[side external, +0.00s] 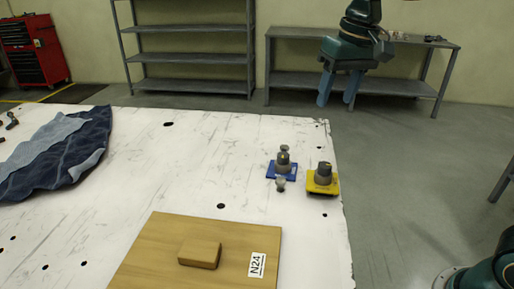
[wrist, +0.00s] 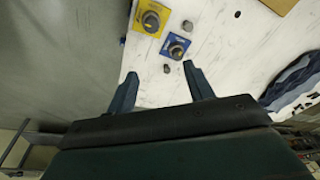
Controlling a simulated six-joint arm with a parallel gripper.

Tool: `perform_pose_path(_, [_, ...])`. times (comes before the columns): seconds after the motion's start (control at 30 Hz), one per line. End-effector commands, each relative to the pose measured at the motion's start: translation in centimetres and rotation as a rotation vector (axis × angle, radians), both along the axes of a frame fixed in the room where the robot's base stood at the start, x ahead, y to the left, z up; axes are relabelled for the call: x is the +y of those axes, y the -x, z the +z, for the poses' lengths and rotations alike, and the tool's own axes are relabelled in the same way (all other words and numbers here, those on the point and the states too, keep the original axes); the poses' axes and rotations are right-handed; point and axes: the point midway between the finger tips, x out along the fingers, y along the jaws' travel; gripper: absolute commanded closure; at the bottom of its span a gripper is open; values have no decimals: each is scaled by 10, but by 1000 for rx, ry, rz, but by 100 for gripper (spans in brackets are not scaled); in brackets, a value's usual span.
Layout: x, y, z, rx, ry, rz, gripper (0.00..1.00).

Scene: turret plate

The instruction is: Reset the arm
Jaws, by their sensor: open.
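My gripper (side external: 338,92) is open and empty, raised high beyond the far right corner of the white table, well apart from everything on it. Its two spread fingers also show in the wrist view (wrist: 160,72). A blue plate (side external: 293,177) carries a grey round turret part near the table's right side. A yellow plate (side external: 332,189) with a similar dark grey part sits right of it at the edge. Both plates also show in the wrist view, blue (wrist: 170,53) and yellow (wrist: 140,24). Small grey knobs stand beside the blue plate, one in front (side external: 280,185) and one behind (side external: 284,149).
A wooden board (side external: 165,240) with an N24 label and a wooden block (side external: 200,254) lies at the table's front. A blue cloth (side external: 60,150) covers the left. Metal shelves (side external: 190,57) and a grey bench (side external: 290,78) stand behind. The table's middle is clear.

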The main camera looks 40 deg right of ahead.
Motion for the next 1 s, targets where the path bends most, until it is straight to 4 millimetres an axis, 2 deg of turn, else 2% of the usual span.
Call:
perform_pose_path(0.03, [-2,13,3,-19,1,8,48])
perform_pose_path(0.23, [-9,57,3,-82,11,50,48])
perform_pose_path(0.47, [-17,107,-6,-154,30,94,48])
perform_pose_path(0.8, [-25,175,-37,-257,68,158,48])
perform_pose_path(1.0, [-28,199,-56,-299,88,184,48])
